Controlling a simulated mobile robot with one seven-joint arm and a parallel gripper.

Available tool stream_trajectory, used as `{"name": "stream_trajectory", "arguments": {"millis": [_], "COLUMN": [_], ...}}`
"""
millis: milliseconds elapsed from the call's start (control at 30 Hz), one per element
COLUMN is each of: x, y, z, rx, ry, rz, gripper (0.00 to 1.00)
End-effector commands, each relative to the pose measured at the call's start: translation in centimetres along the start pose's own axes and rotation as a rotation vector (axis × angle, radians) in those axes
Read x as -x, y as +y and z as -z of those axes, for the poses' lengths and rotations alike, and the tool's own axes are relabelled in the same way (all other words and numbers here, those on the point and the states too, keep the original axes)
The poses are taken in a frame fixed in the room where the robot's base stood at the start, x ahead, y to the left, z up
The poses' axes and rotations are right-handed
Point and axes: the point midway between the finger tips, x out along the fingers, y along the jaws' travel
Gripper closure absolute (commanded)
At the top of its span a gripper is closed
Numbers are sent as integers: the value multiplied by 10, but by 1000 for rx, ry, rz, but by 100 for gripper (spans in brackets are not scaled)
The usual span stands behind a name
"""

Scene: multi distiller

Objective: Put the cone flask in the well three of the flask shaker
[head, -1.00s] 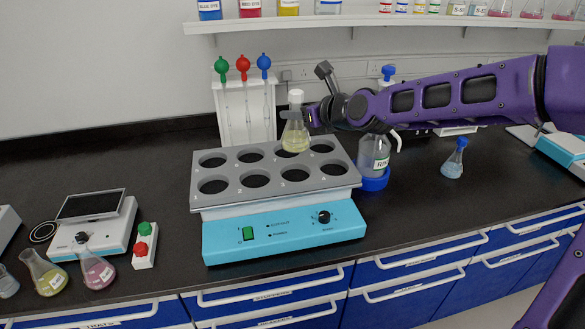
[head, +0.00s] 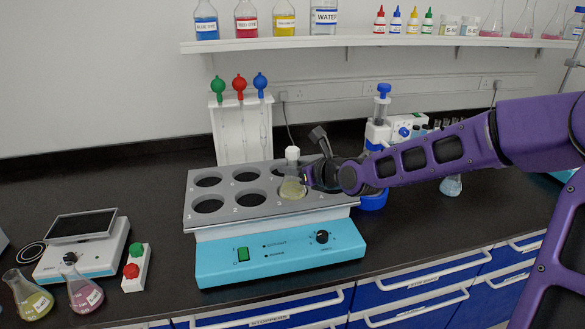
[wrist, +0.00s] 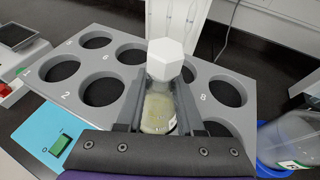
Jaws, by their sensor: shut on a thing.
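The cone flask (head: 292,188) has pale yellow liquid and a white stopper and is upright. My gripper (head: 309,175) is shut on it, coming from the right. In the wrist view the flask (wrist: 160,105) is between my two fingers (wrist: 160,88). The flask shaker (head: 280,248) has a grey top with two rows of wells over a turquoise base. The flask is at the third front well, and its body covers that well. I cannot tell whether its bottom is inside the well or just above it. Well two (wrist: 102,90) is empty.
A pipette stand (head: 240,135) with green, red and blue bulbs is behind the shaker. A wash bottle (wrist: 290,140) in a blue holder is close on the right. A scale (head: 82,247) and two flasks stand at left.

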Motion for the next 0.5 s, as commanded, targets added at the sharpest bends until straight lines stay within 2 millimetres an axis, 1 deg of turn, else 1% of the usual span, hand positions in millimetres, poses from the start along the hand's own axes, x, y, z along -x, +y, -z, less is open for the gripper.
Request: {"name": "stream_trajectory", "arguments": {"millis": [67, 100, 233, 267, 500], "x": [-1, -1, 0, 0, 0], "y": [0, 0, 0, 0, 0], "z": [1, 1, 1, 1, 1], "rx": [-1, -1, 0, 0, 0], "ry": [-1, 0, 0, 0, 0], "rz": [0, 0, 0, 0, 0], "gripper": [100, 58, 35, 33, 33]}}
